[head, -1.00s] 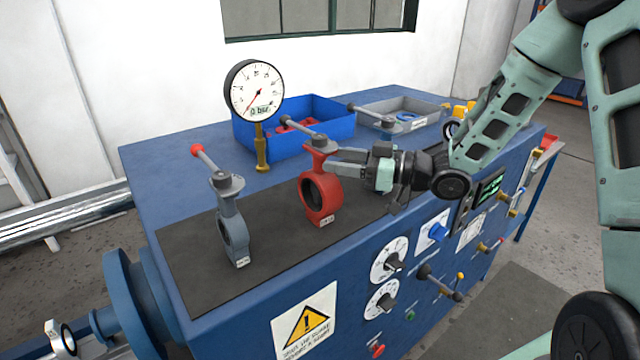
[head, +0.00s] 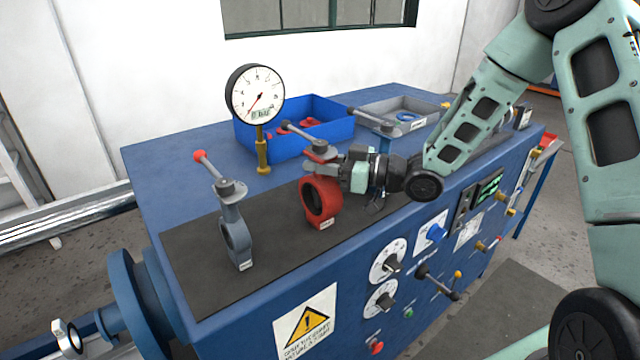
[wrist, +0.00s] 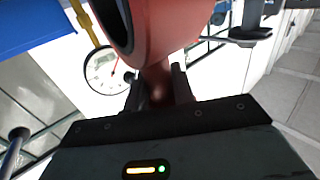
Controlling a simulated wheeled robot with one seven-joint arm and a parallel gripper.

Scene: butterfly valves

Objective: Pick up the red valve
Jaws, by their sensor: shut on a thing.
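The red valve (head: 322,206) stands upright on the dark mat (head: 270,255) on top of the blue bench, with a grey lever handle above its neck. My gripper (head: 325,168) comes from the right and is shut on the valve's neck, just above its ring body. In the wrist view the red neck (wrist: 158,85) sits between the two dark fingers, with the ring body above it in the picture. In the head view the fingertips are partly hidden against the valve.
A grey valve (head: 235,235) with a red-tipped lever stands left on the mat. A pressure gauge (head: 256,94) stands behind. A blue bin (head: 335,125) with red parts and a grey bin (head: 415,108) stand at the back. Knobs cover the bench front.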

